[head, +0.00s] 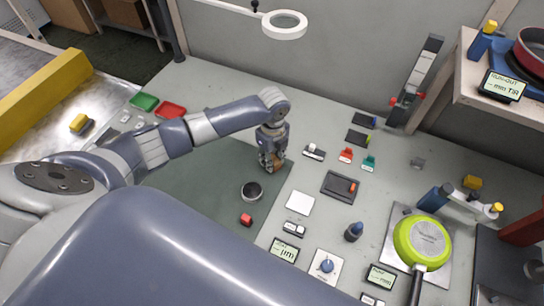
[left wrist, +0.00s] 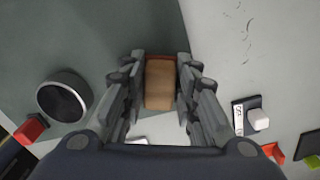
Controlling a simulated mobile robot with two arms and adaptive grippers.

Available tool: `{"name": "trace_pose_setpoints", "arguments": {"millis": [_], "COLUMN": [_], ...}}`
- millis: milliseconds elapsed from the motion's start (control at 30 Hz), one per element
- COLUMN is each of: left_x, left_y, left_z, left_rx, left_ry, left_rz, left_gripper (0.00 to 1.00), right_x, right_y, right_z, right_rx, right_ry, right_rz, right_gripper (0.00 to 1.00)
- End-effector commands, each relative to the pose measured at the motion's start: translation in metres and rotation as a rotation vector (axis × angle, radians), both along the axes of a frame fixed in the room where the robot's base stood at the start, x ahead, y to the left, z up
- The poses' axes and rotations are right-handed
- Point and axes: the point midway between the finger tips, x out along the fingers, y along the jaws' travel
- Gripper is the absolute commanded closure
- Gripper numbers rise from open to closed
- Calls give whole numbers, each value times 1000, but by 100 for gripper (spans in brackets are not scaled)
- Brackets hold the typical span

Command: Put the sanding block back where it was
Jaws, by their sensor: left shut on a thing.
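The sanding block is a small tan-brown block (left wrist: 160,84) with a darker edge. In the left wrist view it sits between the two fingers of my left gripper (left wrist: 160,95), which is shut on it. In the head view my left gripper (head: 271,165) points down near the right edge of the dark green mat (head: 205,195), and a bit of the brown block shows at its fingertips. I cannot tell whether the block touches the surface. My right gripper is not in view.
A green pan (head: 422,243) lies at the right. The mat left of the gripper is clear.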

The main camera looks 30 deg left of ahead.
Motion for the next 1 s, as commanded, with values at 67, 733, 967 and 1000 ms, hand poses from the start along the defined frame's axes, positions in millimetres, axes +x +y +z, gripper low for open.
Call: {"name": "trace_pose_setpoints", "arguments": {"millis": [67,733,967,1000], "left_x": [0,2,2,3], "left_y": [0,0,0,0], "left_z": [-2,14,63,72], "left_rx": [0,-1,-1,-1], "left_ry": [0,-4,-6,-5], "left_rz": [0,0,-2,0], "left_gripper": [94,52,52,52], "right_x": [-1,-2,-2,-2], "right_y": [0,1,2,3], "right_z": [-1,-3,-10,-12], "right_rx": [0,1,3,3], "right_ry": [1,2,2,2], "right_rz": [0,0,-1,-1], "right_gripper": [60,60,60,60]}}
